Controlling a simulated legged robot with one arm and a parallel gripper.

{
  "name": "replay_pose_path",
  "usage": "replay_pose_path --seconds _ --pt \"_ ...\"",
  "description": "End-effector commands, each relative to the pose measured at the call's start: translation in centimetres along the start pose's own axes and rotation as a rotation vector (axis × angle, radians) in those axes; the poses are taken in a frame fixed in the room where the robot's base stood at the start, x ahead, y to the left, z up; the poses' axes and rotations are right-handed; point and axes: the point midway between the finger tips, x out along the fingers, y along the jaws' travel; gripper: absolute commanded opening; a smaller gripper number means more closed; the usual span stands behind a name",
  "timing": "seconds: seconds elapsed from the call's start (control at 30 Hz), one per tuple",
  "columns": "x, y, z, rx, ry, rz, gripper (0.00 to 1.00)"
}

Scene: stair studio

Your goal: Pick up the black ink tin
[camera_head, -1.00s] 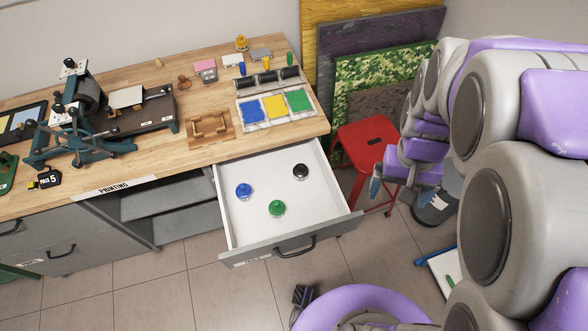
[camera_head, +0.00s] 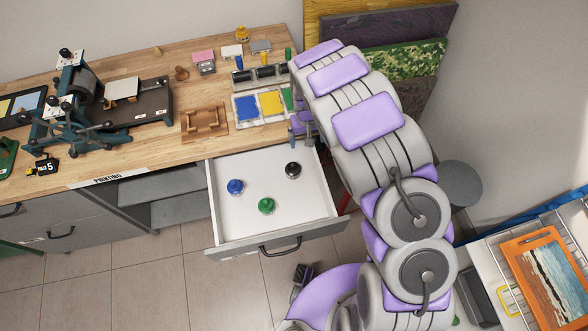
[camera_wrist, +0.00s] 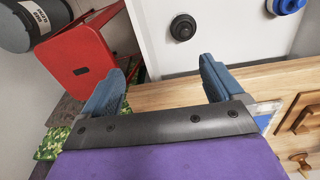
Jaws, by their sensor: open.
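The black ink tin (camera_head: 293,170) stands in the open white drawer (camera_head: 236,221), at its back right in the head view. In the wrist view the black tin (camera_wrist: 183,27) lies ahead of and between the fingers, apart from them. A blue tin (camera_head: 235,187) and a green tin (camera_head: 266,206) stand in the same drawer; the blue one also shows in the wrist view (camera_wrist: 286,4). My gripper (camera_wrist: 160,85) is open and empty, with its fingers over the drawer's back edge and the worktop. In the head view my arm mostly hides it.
The wooden worktop (camera_head: 150,147) behind the drawer holds a press (camera_head: 85,100), a wooden cradle (camera_head: 205,122) and ink trays (camera_head: 247,108). A red stool (camera_wrist: 80,55) stands beside the drawer. Boards (camera_head: 400,60) lean on the wall.

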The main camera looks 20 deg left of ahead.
Motion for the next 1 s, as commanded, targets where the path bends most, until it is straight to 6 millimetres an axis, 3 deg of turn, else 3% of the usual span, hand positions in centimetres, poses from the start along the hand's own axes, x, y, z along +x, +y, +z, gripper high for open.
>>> replay_pose_path --seconds 0.1,0.23,0.37,0.8,1.0 --pt "2.2 -3.0 -0.9 -0.039 0.003 -0.02 0.94" --pt "3.5 -4.4 -1.3 -0.058 0.006 -0.03 0.94" --pt "5.0 -4.7 -1.3 -0.062 0.006 -0.033 0.94" --pt "13.2 -4.5 -1.1 -0.058 0.006 -0.037 0.94" --pt "15.4 -5.0 -1.3 -0.06 0.005 -0.033 0.94"
